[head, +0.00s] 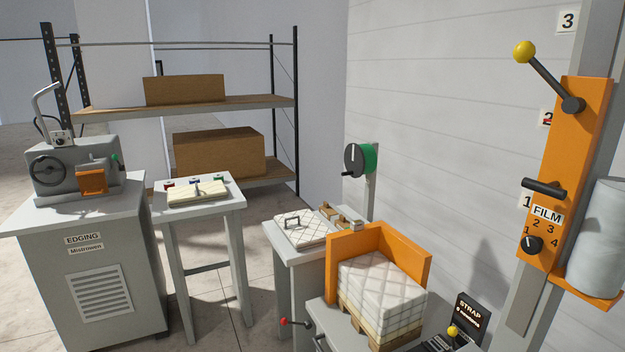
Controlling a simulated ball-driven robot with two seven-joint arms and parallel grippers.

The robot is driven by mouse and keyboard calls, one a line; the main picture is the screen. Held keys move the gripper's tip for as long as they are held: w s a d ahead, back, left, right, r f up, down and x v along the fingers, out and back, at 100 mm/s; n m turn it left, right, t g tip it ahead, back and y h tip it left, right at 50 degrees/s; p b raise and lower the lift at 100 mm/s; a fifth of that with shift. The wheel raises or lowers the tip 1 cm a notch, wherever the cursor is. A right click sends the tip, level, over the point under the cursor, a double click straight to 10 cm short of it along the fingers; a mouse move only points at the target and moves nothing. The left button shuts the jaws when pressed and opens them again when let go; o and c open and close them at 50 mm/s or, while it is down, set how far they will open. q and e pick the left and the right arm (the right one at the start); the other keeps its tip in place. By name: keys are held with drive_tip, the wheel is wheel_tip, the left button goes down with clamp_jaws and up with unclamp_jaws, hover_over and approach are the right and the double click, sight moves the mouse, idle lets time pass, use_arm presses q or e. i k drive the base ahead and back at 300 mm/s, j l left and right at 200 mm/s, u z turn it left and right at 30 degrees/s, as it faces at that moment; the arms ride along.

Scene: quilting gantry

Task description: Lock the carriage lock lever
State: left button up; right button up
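The orange film carriage (577,140) sits on a grey upright post at the right of the head view. A black lever with a yellow ball knob (523,52) is pivoted near its top and points up and to the left. This looks like the carriage lock lever; no label on it shows. Below it are a dark horizontal handle (543,188), a "FILM" label and a black dial (531,244) marked 1 to 4. Neither gripper is in view.
A white film roll (602,240) stands on the carriage's orange shelf. Below left, a wrapped quilted stack (380,295) sits on a pallet before an orange corner guard (380,245).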

sight(525, 52)
drive_tip(key=l+z, duration=0.15)
drive_tip(key=z, duration=1.15)
drive_tip(key=k+l, duration=0.05)
